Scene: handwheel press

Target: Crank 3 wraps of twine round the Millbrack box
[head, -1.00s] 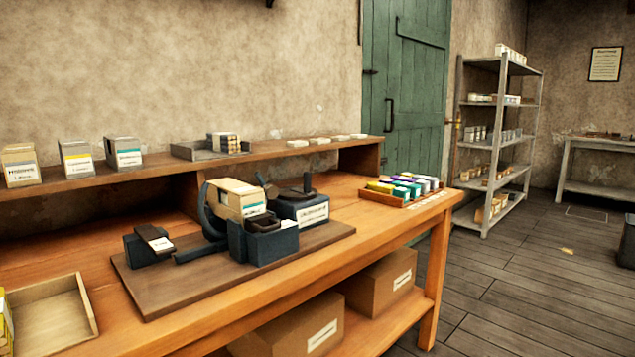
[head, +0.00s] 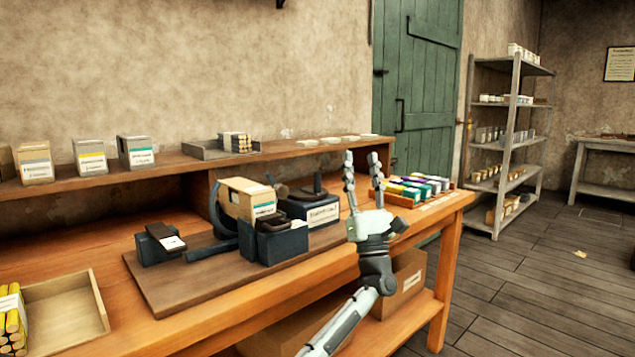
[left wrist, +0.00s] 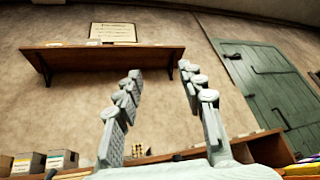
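A dark twine-wrapping machine stands on a brown board (head: 185,285) on the bench. A cream box (head: 240,202) sits in it, by a dark curved ring (head: 217,210); its label is too small to read, so I cannot tell if it is the Millbrack box. My left gripper (head: 362,160) is raised in front of the bench, right of the machine, fingers up, open and empty. Its spread fingers (left wrist: 160,74) also show in the left wrist view. My right gripper is not in view.
A tray of coloured spools (head: 398,200) is at the bench's right end. A wooden tray (head: 98,322) is at front left. Cardboard boxes (head: 408,280) lie below.

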